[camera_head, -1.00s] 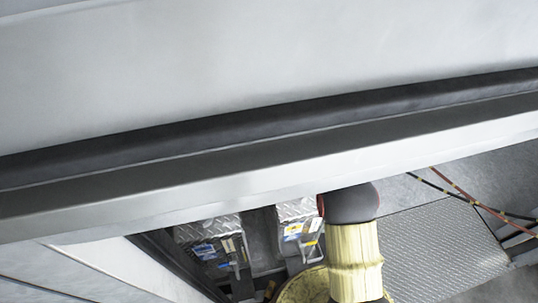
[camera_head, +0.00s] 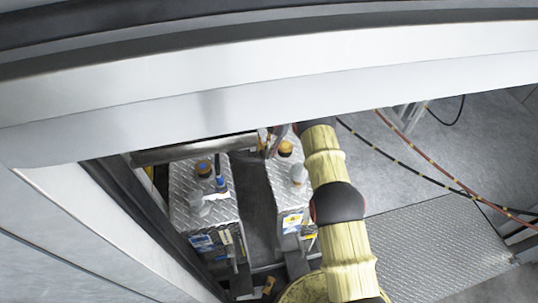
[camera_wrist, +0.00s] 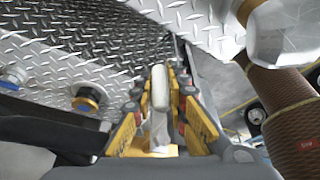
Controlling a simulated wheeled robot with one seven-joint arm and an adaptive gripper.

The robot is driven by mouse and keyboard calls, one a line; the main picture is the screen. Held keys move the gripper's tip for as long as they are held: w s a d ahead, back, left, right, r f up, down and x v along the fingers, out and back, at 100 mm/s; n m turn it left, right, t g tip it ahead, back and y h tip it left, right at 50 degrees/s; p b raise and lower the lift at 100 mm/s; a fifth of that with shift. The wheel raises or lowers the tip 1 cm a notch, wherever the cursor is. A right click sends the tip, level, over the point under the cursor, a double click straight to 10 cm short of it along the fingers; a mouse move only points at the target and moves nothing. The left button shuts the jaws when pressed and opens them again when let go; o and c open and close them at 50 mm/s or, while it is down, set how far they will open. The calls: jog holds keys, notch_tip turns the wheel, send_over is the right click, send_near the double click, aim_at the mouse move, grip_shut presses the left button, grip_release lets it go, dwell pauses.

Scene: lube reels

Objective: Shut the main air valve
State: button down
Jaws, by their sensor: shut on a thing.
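In the wrist view my gripper (camera_wrist: 160,88) has its yellow fingers on both sides of a pale, elongated handle (camera_wrist: 160,108) and is shut on it. The handle appears to be the valve's lever, but the valve body is hidden below the fingers. In the head view my yellow-sleeved arm reaches from the bottom up to the door frame's edge. I cannot make out the valve itself in the head view.
Two tread-plate tanks (camera_head: 190,187) (camera_head: 283,208) with orange and grey caps stand beside my arm. A pale frame beam (camera_head: 130,105) crosses above.

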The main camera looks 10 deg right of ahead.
jog(key=shift+s, duration=0.1)
dwell(0.4)
jog(key=c, duration=1.7)
grip_release()
jog(key=shift+c, duration=0.2)
jog(key=v, duration=1.2)
jog(key=shift+w+f, duration=0.15)
jog(key=shift+w, duration=0.1)
